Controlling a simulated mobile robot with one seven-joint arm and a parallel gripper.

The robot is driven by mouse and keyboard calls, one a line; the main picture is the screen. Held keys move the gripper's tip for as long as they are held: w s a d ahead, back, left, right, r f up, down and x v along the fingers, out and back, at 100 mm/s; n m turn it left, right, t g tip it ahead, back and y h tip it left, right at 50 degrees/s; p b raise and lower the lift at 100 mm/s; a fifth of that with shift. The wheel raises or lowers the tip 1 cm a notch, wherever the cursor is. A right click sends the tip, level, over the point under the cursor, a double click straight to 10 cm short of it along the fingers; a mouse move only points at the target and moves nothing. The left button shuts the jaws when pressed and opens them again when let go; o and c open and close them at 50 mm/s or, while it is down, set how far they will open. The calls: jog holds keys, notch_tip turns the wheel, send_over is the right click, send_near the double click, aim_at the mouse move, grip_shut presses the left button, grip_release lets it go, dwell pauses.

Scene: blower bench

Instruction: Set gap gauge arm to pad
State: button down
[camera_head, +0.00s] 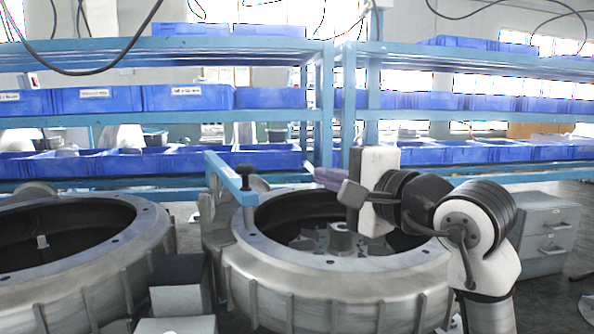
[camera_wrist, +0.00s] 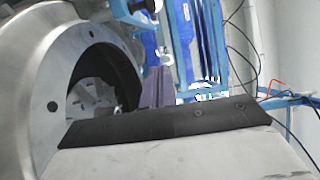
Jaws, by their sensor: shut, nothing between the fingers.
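A blue bar with a dark knob, which looks like the gap gauge arm (camera_head: 228,176), lies over the left rim of the right-hand blower housing (camera_head: 300,258). Blue metal also shows at the top of the wrist view (camera_wrist: 138,13). My gripper (camera_head: 320,174) is over the housing's opening, to the right of the bar and apart from it. Its purple fingers are shut and empty; in the wrist view (camera_wrist: 158,80) they show only partly past the hand's dark edge. I cannot tell which part is the pad.
A second round housing (camera_head: 80,270) stands at the left. Dark-topped blocks (camera_head: 180,300) sit between the housings. Inside the opening is a grey hub (camera_head: 341,238). Blue shelves with bins (camera_head: 112,99) stand behind, and a grey drawer cabinet (camera_head: 548,232) is at right.

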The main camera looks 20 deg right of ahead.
jog(key=w+a+p, duration=0.5)
jog(key=w+a, duration=0.1)
jog(key=w, duration=0.2)
jog(key=shift+w, duration=0.2)
jog(key=shift+a, duration=0.15)
jog(key=a+b, duration=0.3)
jog(key=a, duration=0.9)
jog(key=shift+w+a+b, duration=0.2)
jog(key=shift+w+b, duration=0.1)
jog(key=shift+w, duration=0.1)
jog(key=shift+d, duration=0.1)
